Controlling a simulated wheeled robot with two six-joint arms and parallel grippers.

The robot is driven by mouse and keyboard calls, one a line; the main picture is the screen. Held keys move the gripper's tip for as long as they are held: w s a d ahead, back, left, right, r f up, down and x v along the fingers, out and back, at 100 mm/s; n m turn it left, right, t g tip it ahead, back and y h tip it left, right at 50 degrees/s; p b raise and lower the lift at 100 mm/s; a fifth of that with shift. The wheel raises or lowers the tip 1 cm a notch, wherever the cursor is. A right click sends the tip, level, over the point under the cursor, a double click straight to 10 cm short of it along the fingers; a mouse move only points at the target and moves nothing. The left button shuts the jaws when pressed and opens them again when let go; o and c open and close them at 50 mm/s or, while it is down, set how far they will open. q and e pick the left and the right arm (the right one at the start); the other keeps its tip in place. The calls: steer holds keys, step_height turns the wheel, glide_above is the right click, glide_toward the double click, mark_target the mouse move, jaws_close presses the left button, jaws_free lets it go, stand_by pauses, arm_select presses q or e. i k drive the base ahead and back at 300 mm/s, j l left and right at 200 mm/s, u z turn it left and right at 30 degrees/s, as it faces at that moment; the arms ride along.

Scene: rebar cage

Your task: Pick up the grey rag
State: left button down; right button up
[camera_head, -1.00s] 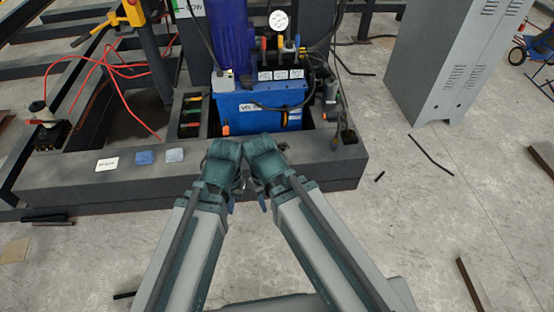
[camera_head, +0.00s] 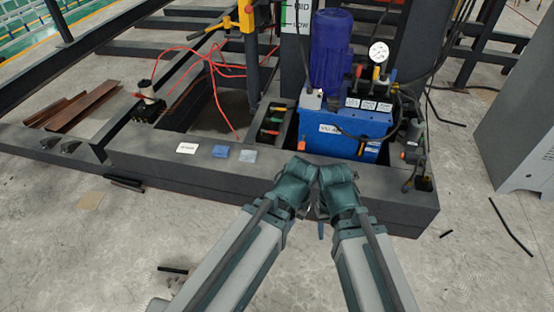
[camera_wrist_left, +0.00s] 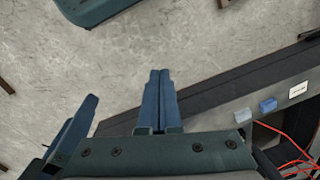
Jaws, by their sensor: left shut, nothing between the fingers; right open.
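The grey rag (camera_head: 248,155) is a small flat light-grey square lying on top of the dark beam of the frame, right of a blue rag (camera_head: 220,152). It also shows in the left wrist view (camera_wrist_left: 242,115), at the right. My left gripper (camera_wrist_left: 159,75) is shut and empty above the floor, apart from the rag. My right gripper (camera_head: 321,228) is open; it sits in front of the beam, to the right of the rag. In the head view my wrists hide most of both grippers.
A white card (camera_head: 187,148) lies left of the blue rag. A blue pump unit (camera_head: 345,128) with hoses stands behind my wrists. A red cable (camera_head: 215,75) loops over the frame. A grey cabinet (camera_head: 520,120) is at right. The floor in front is mostly clear.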

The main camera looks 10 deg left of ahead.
mark_target(246, 155)
steer(key=i+j+z, duration=0.1)
steer(key=j, duration=0.25)
steer(key=i+j+z, duration=0.1)
steer(key=i+j, duration=0.25)
steer(key=i+j+z, duration=0.1)
steer(key=j, duration=0.25)
steer(key=i+j+z, duration=0.1)
steer(key=i+j, duration=0.15)
steer(key=j, duration=0.15)
steer(key=i+j+z, duration=0.1)
steer(key=j, duration=0.3)
steer(key=i+j+z, duration=0.1)
steer(key=i+j, duration=0.15)
steer(key=j, duration=0.15)
